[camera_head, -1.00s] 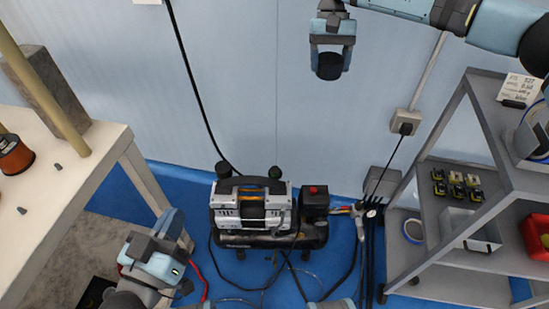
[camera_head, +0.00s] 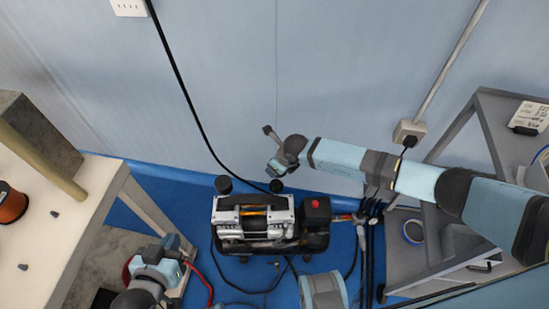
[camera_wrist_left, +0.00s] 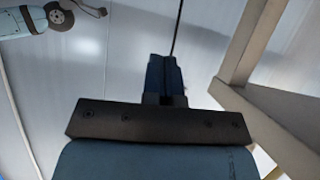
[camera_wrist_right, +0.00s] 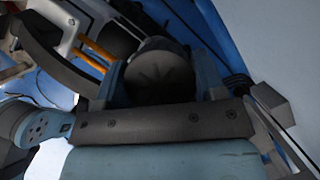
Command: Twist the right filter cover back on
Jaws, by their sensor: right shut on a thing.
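My right gripper (camera_head: 277,170) is at the compressor's right filter position, reaching in from the right. In the right wrist view it is shut on the round black right filter cover (camera_wrist_right: 160,72), with a finger on each side. The cover's underside is hidden, so I cannot tell whether it touches its seat. My left gripper (camera_head: 172,244) is low at the left, away from the compressor; its fingers are together and empty in the left wrist view (camera_wrist_left: 164,76).
A white table (camera_head: 85,205) with an orange spool (camera_head: 12,204) is at the left. A grey shelf (camera_head: 478,105) stands at the right, partly behind my right arm. Cables (camera_head: 365,255) hang and lie beside and in front of the compressor.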

